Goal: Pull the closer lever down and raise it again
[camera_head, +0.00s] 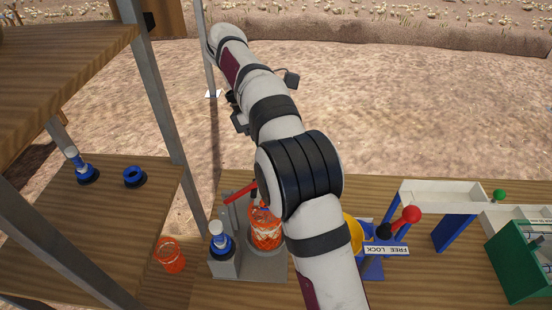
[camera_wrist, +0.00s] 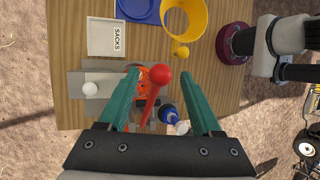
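The closer lever is a red lever (camera_wrist: 151,103) with a round red knob (camera_wrist: 162,75), seen in the wrist view. In the head view part of its red arm (camera_head: 240,194) slants up to the right from the grey stand (camera_head: 228,218), and its end is hidden behind my arm. My gripper (camera_wrist: 160,76) is open, with one green finger on each side of the knob in the picture. I cannot tell whether the fingers touch it or how far above it they are. In the head view my gripper is not clearly visible. An orange mesh bag (camera_head: 266,230) sits in the stand beside the lever.
A blue and white bottle-like part (camera_head: 220,241) stands beside the bag. Another red-knobbed lever (camera_head: 410,215) stands at the FREE LOCK sign (camera_head: 386,250). An orange mesh cup (camera_head: 170,256) is at left. A SACKS tray (camera_wrist: 103,37) and yellow ring (camera_wrist: 200,15) lie nearby.

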